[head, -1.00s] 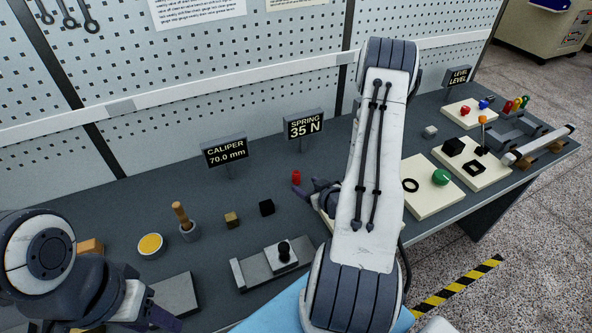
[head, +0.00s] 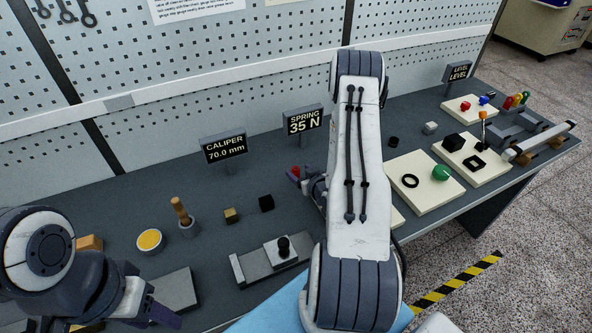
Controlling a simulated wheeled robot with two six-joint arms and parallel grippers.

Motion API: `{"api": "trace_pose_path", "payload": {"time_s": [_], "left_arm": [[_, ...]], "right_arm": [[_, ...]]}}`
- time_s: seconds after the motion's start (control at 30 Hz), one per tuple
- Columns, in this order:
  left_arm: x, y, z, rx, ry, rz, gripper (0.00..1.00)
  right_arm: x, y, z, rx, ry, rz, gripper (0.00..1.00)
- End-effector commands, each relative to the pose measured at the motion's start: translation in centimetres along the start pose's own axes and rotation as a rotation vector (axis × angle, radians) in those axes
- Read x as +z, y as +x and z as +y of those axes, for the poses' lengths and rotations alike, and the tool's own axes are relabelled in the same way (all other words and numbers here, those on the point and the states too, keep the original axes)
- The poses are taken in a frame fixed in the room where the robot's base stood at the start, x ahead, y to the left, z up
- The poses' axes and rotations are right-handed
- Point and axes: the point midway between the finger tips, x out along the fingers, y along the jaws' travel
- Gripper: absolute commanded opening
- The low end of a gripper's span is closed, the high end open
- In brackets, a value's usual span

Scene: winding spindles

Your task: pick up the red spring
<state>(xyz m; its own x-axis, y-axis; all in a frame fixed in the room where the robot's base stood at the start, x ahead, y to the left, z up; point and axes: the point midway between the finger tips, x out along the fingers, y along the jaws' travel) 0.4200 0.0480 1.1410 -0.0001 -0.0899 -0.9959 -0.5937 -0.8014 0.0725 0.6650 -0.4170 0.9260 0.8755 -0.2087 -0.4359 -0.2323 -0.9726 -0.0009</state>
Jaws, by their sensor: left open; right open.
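The red spring (head: 295,169) stands on the dark bench top below the sign reading "SPRING 35 N". Only its upper part shows in the head view; dark fingers cover its lower part. My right gripper (head: 298,180) is open, its fingertips right at the spring. I cannot tell whether they touch it or whether it lies between them. My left gripper (head: 158,314) is open at the lower left, far from the spring.
A black cube (head: 266,203), a brass cube (head: 231,215) and a pot with a wooden handle (head: 183,215) stand left of the spring. A grey fixture (head: 270,258) lies nearer. Cream boards (head: 425,198) lie to the right. Signs (head: 303,121) stand behind.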

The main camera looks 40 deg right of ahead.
Motion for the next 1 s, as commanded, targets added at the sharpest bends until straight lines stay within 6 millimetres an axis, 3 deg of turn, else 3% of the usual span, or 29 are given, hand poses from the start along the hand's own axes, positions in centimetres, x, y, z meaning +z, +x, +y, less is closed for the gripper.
{"api": "trace_pose_path", "payload": {"time_s": [0.13, 0.37, 0.53, 0.57, 1.0], "left_arm": [[-0.02, -0.50, 0.04, 0.000, 0.000, 0.000, 0.50], [-0.01, -0.42, 0.03, 0.000, 0.000, 0.000, 0.50], [-0.01, -0.42, 0.03, 0.000, 0.000, 0.000, 0.50], [-0.01, -0.42, 0.03, 0.000, 0.000, 0.000, 0.50], [0.00, -0.23, 0.02, 0.000, 0.000, 0.000, 0.50]], "right_arm": [[-0.08, 1.36, 0.05, 0.001, -0.001, 0.001, 0.68], [0.02, 1.54, 0.06, 0.001, 0.000, 0.000, 0.68], [0.00, 1.52, 0.07, 0.002, 0.000, 0.001, 0.07], [0.00, 1.52, 0.08, 0.002, 0.000, 0.001, 0.00], [-0.51, 1.34, 0.13, 0.002, -0.001, 0.003, 0.00]]}}
